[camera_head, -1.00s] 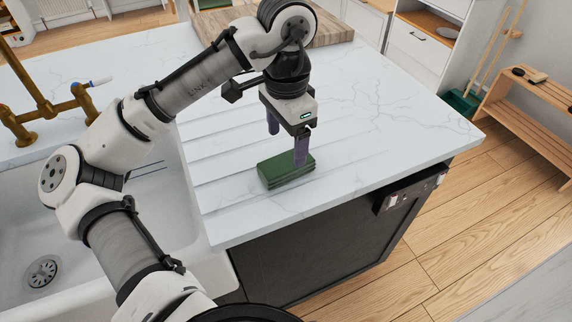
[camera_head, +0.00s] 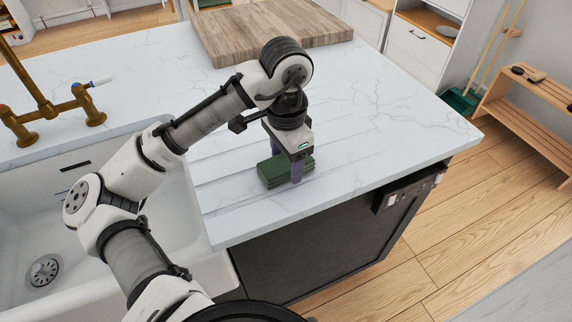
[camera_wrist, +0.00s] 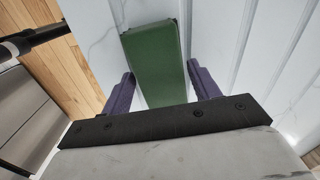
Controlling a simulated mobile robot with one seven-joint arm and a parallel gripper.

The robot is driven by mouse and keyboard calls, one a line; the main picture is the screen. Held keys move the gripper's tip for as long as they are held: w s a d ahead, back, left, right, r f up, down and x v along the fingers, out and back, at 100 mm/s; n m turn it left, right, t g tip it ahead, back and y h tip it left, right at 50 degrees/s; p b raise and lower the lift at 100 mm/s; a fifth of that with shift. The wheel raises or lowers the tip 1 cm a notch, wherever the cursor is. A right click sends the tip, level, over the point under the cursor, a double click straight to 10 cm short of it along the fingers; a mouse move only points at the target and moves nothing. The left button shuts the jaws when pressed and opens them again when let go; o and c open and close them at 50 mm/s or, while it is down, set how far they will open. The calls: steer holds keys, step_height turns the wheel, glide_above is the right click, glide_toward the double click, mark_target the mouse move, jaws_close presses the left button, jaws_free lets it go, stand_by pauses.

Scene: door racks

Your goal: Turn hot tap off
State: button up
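The brass tap (camera_head: 45,106) stands behind the sink at the left edge of the head view. Its right handle (camera_head: 97,82) has a white lever with a blue mark; its left valve (camera_head: 14,124) is partly cut off by the picture edge, so its handle's setting cannot be told. My gripper (camera_head: 286,168) is far right of the tap, low over the worktop, pointing down. Its purple fingers are apart on either side of a green block (camera_head: 270,174). In the wrist view my gripper (camera_wrist: 162,88) shows gaps beside the green block (camera_wrist: 155,60).
The white sink (camera_head: 105,245) lies below the tap, with my arm crossing over it. A wooden board (camera_head: 225,40) lies at the back of the marble worktop (camera_head: 390,110). The worktop right of my gripper is clear. A wooden rack (camera_head: 535,120) stands on the floor at right.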

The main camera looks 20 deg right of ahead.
mark_target(287, 162)
steer(key=c, duration=0.8)
steer(key=shift+o, duration=0.2)
steer(key=shift+r, duration=0.1)
step_height(287, 162, up, 20)
